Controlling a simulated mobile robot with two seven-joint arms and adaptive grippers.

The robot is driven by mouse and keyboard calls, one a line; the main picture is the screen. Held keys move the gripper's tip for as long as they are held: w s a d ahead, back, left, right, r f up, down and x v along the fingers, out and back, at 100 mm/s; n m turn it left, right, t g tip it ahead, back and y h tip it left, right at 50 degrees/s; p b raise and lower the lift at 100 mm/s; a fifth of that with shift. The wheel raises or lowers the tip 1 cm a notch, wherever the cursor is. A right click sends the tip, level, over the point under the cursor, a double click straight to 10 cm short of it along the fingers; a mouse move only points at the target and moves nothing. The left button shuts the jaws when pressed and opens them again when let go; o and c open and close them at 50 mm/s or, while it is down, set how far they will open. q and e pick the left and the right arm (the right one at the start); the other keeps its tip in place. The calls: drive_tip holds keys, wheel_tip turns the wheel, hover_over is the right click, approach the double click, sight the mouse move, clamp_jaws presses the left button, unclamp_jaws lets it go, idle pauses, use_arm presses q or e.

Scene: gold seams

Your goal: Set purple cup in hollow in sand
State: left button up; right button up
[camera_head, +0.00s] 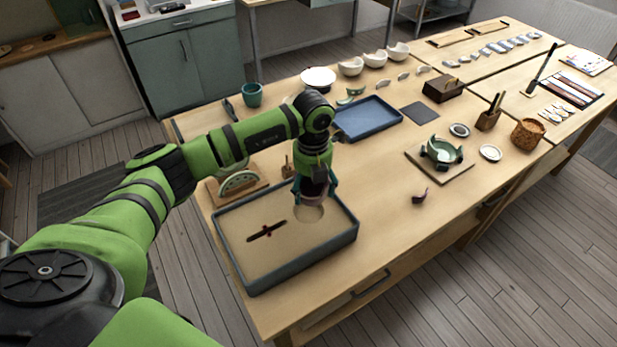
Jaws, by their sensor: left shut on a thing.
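The sand tray (350,236) is a grey-blue box of tan sand near the front left of the table. A round pale hollow (310,214) shows in the sand near its back right corner. My left gripper (315,196) points down just above the hollow, shut on a dark purple thing, which looks like the purple cup (313,188). The fingers hide part of it, and I cannot tell whether it touches the sand. My right gripper is not in view.
A dark stick with red marks (267,232) lies on the sand. A blue tray (368,118) stands behind, a board with a pale green broken bowl (441,150) to the right, and a green cup (252,94) at the back left. The table right of the sand tray is mostly clear.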

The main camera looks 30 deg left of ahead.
sight(309, 192)
use_arm(q)
drive_tip(key=n, duration=0.2)
drive_tip(key=shift+a+f+n+p, duration=0.1)
drive_tip(key=shift+a+n+p, duration=0.2)
drive_tip(key=shift+a+n, duration=0.1)
drive_tip(key=shift+a+f+n, duration=0.15)
drive_tip(key=shift+f+n, duration=0.05)
drive_tip(key=shift+n, duration=0.3)
drive_tip(key=shift+w+f+b, duration=0.1)
drive_tip(key=shift+f+b, duration=1.6)
drive_tip(key=shift+f, duration=0.6)
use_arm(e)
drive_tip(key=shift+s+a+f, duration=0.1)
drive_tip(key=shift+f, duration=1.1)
use_arm(q)
drive_tip(key=shift+f+b, duration=1.3)
drive_tip(key=shift+f, duration=0.2)
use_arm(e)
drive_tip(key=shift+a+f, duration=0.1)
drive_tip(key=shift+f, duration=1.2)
use_arm(q)
drive_tip(key=o, duration=1.1)
drive_tip(key=shift+c, duration=0.2)
